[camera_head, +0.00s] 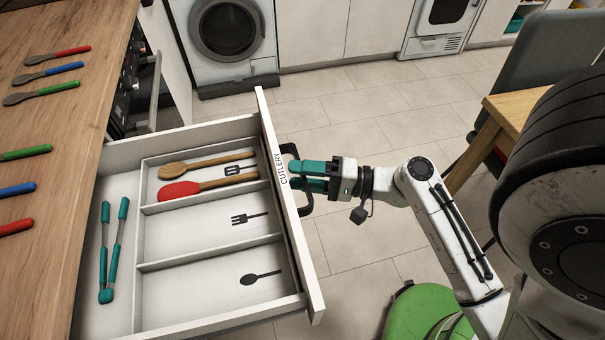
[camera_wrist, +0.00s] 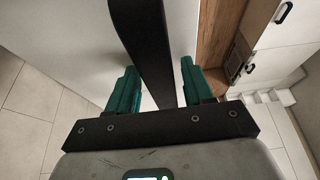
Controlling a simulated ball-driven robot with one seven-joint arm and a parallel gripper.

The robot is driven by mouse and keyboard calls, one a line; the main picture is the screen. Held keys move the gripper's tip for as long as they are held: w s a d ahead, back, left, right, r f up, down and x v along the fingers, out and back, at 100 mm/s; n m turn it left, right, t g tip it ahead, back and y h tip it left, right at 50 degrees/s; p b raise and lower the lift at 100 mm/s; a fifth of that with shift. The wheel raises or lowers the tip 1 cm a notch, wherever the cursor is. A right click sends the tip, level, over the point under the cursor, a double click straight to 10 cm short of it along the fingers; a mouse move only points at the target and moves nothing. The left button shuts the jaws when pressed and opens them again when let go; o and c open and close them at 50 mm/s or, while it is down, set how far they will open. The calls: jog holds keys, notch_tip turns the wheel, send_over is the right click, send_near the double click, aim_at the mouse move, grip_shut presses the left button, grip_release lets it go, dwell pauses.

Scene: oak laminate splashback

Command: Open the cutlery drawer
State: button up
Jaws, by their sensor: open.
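The cutlery drawer (camera_head: 190,312) stands pulled far out from under the wooden counter, its inside in plain view. Its white front (camera_head: 284,200) bears the word CUTLERY and a dark bar handle (camera_head: 305,205). My gripper (camera_head: 302,177) is at the handle on the outer side of the front, its teal fingers open. In the wrist view the dark handle (camera_wrist: 146,50) passes between the two spread fingers (camera_wrist: 155,90). I cannot tell whether either finger touches it. Inside are wooden (camera_head: 190,168) and red (camera_head: 180,191) utensils in the back compartment and teal tongs (camera_head: 113,250) at the left.
Several coloured-handled utensils (camera_head: 48,70) lie on the wooden counter (camera_head: 60,130). A dark-fronted appliance (camera_head: 128,85) and a washing machine (camera_head: 225,35) stand behind. A wooden table (camera_head: 495,110) and grey chair (camera_head: 545,55) are at right. Tiled floor (camera_head: 380,100) is clear behind the arm.

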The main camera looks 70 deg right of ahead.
jog(key=v, duration=1)
jog(key=shift+s+b, duration=0.3)
jog(key=shift+s, duration=0.05)
jog(key=shift+w, duration=0.1)
